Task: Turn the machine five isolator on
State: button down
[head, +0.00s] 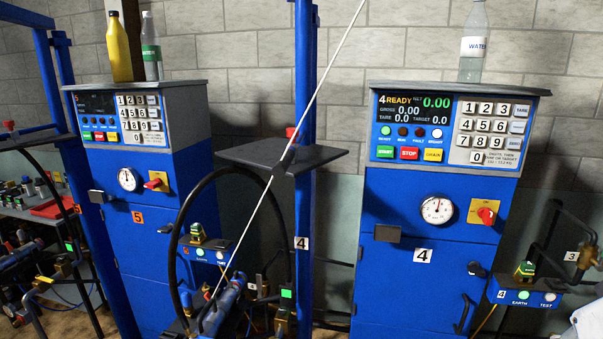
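Machine five (150,245) is the blue cabinet on the left, with an orange number 5 label (137,218). Its isolator (155,182) is a red rotary knob on a yellow plate, right of a round dial gauge (128,180). The knob's handle looks roughly sideways; its exact angle is too small to read. The display (97,104) above is dark. My gripper is not in view, so its state and distance from the isolator do not show.
Machine four (420,275) stands on the right, its display lit with READY and its own red isolator (485,212) on yellow. A blue post (304,90), a dark shelf (280,157), a slanting pale rod and a looped black hose (182,225) stand between the machines. Bottles top both cabinets.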

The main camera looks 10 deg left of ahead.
aim_at(157, 182)
jog(key=k+j+u, duration=0.15)
jog(key=j+u, duration=0.2)
jog(key=j, duration=0.15)
jog(key=k+j+u, duration=0.1)
jog(key=j+u, duration=0.2)
jog(key=j, duration=0.2)
jog(key=j+u, duration=0.35)
jog(key=j, duration=0.15)
jog(key=i+j, duration=0.15)
jog(key=j, duration=0.15)
jog(key=i+j+z, duration=0.1)
jog(key=j, duration=0.25)
jog(key=i+j+z, duration=0.1)
jog(key=i+j, duration=0.3)
jog(key=j, duration=0.25)
jog(key=i+j+z, duration=0.1)
jog(key=j, duration=0.25)
jog(key=i+j, duration=0.2)
jog(key=j, duration=0.15)
jog(key=i+j+z, duration=0.1)
jog(key=j, duration=0.25)
jog(key=i+j, duration=0.15)
jog(key=j, duration=0.25)
jog(key=i+z, duration=0.05)
